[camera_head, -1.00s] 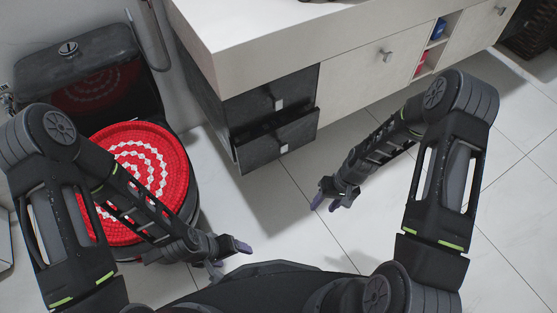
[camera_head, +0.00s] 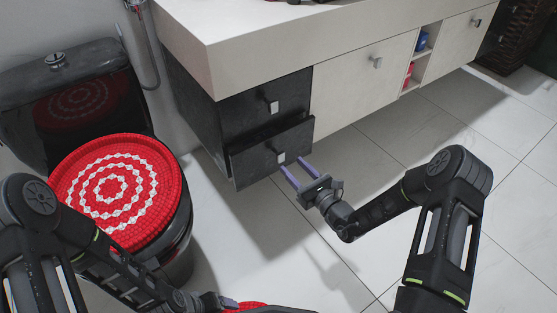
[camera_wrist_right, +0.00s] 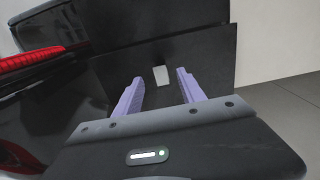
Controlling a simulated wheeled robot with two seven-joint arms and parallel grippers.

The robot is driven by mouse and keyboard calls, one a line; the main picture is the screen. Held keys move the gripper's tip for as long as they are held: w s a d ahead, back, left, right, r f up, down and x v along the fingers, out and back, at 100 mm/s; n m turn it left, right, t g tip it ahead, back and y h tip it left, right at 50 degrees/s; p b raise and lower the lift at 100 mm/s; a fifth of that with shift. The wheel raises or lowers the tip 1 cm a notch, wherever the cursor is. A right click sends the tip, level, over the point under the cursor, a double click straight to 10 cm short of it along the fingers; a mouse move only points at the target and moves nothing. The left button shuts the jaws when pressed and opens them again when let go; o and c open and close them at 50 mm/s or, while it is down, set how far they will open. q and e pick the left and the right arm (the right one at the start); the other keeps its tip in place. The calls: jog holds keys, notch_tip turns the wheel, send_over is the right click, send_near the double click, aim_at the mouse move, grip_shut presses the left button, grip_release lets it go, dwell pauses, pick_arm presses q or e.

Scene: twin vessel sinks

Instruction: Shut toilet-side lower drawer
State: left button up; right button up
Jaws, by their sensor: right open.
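The lower drawer (camera_head: 257,162) is the dark one nearest the toilet under the counter. Its front stands out past the upper drawer (camera_head: 246,114), so it is ajar. Its small pale handle (camera_head: 281,158) also shows in the right wrist view (camera_wrist_right: 160,75). My right gripper (camera_head: 292,163) is open and empty, its purple fingers pointing at this drawer front. In the right wrist view the handle appears between the fingertips; I cannot tell whether they touch. My left gripper (camera_head: 227,303) is at the bottom edge, partly hidden, near the toilet; its jaws are unclear.
A black toilet with a red and white round cover (camera_head: 115,190) stands at left, close to the drawers. The pale counter (camera_head: 290,35) overhangs the drawers. A pale cabinet door (camera_head: 350,90) and open shelves (camera_head: 414,62) lie to the right. The tiled floor (camera_head: 390,265) is clear.

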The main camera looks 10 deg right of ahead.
aim_at(281, 155)
jog(key=b+x, duration=0.3)
jog(key=x, duration=0.4)
jog(key=shift+f, duration=0.15)
jog(key=shift+w+a, duration=0.2)
jog(key=shift+w, duration=0.2)
jog(key=shift+c, duration=0.2)
grip_shut()
dwell(1.0)
